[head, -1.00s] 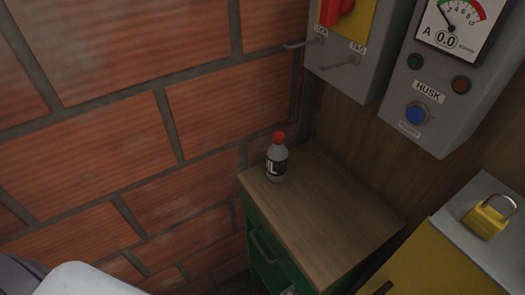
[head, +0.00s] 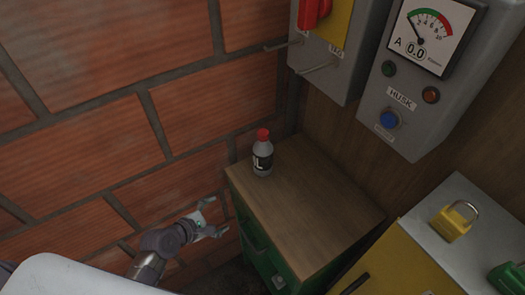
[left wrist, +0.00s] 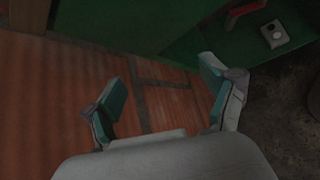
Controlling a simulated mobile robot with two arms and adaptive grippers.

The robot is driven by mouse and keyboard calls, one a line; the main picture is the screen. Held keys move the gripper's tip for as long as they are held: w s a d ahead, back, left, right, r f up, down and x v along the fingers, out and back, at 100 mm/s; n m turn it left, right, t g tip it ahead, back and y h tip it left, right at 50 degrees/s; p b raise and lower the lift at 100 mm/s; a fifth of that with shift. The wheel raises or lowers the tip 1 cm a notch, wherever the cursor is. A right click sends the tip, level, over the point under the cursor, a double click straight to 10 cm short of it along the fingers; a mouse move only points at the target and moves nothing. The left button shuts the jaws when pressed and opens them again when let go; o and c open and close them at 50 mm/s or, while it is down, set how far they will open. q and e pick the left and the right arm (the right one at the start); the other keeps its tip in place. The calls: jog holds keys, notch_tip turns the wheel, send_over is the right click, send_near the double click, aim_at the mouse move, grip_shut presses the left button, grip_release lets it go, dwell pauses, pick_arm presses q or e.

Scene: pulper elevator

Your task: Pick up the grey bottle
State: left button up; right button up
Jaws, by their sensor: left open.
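The grey bottle (head: 263,157) has a red cap and a dark label. It stands upright on the wooden top of a green cabinet (head: 300,200), near its back left corner. My left gripper (head: 220,214) is open and empty, below and to the left of the bottle, beside the cabinet and in front of the brick wall. The left wrist view shows its two fingers (left wrist: 165,95) apart with nothing between them; the bottle is not in that view. My right gripper is not in view.
A brick wall (head: 90,120) stands at the left. Grey switch boxes (head: 420,85) hang on the wall above the cabinet. A yellow cabinet (head: 395,265) with a yellow padlock (head: 454,221) on top is at the right. The rest of the wooden top is clear.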

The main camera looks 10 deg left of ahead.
aim_at(256, 159)
pick_arm(q)
jog(key=d+r+n+t+h+p, duration=0.1)
jog(key=d+r+n+h, duration=0.15)
jog(key=r, duration=0.75)
jog(key=d+r+n+t+h, duration=0.1)
jog(key=d+r+n, duration=0.15)
jog(key=r, duration=0.75)
jog(key=shift+n, duration=0.4)
jog(key=x, duration=0.5)
jog(key=p+x, duration=0.1)
jog(key=x, duration=0.1)
jog(key=shift+w+a+r, duration=0.15)
jog(key=shift+w+a, duration=0.05)
jog(key=shift+w, duration=0.5)
jog(key=shift+w+d, duration=0.25)
jog(key=shift+w, duration=0.15)
jog(key=shift+w+d, duration=0.2)
jog(key=shift+w, duration=0.15)
jog(key=p+x, duration=0.1)
jog(key=x, duration=0.3)
jog(key=shift+w, duration=0.25)
jog(key=shift+s, duration=0.1)
jog(key=shift+c, duration=0.2)
